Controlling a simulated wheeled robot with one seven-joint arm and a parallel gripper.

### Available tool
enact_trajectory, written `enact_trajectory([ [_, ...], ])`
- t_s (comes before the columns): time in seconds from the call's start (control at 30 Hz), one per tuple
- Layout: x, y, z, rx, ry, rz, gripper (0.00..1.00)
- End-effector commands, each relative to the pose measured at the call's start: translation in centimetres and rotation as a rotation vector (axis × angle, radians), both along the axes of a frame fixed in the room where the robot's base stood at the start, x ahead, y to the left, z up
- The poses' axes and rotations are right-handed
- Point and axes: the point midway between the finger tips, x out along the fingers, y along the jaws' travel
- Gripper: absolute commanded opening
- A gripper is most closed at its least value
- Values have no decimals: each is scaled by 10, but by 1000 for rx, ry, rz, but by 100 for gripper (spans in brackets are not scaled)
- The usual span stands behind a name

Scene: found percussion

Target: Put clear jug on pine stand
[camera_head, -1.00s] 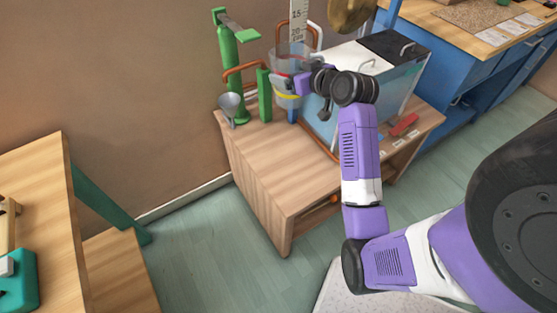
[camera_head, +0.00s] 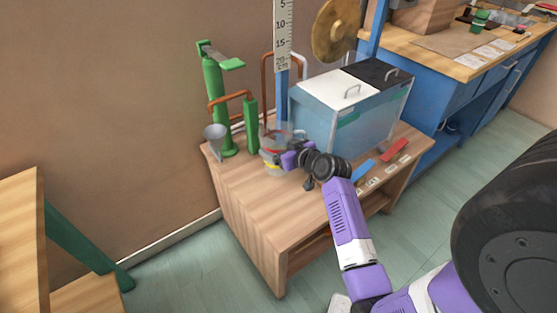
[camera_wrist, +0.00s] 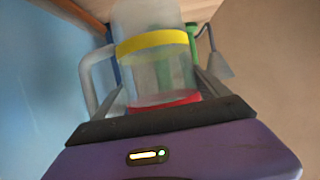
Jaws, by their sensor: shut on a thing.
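The clear jug (camera_head: 273,155), see-through with a red and a yellow band, is in my gripper (camera_head: 288,157) over the back of a light wooden stand (camera_head: 255,205). This stand may be the pine stand. The jug looks about upright, its base low by the stand top; I cannot tell if they touch. In the wrist view the clear jug (camera_wrist: 150,72) fills the space between the fingers of my gripper (camera_wrist: 160,90), which are shut on it. Its handle shows at the left there, and wood shows beyond it.
A green pump-like stand (camera_head: 215,95) with a copper pipe and a grey funnel (camera_head: 214,134) are left of the jug. A tank (camera_head: 345,115) is close at its right, a ruler post (camera_head: 283,40) behind. The stand's front is clear. Another wooden table (camera_head: 20,220) is at left.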

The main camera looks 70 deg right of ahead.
Motion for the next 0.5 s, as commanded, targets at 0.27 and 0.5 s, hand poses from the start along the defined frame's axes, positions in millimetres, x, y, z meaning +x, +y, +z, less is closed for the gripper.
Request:
enact_trajectory([
  [0.27,0,0,-24,1,0,0,38],
  [0.5,0,0,-47,-1,-1,0,38],
])
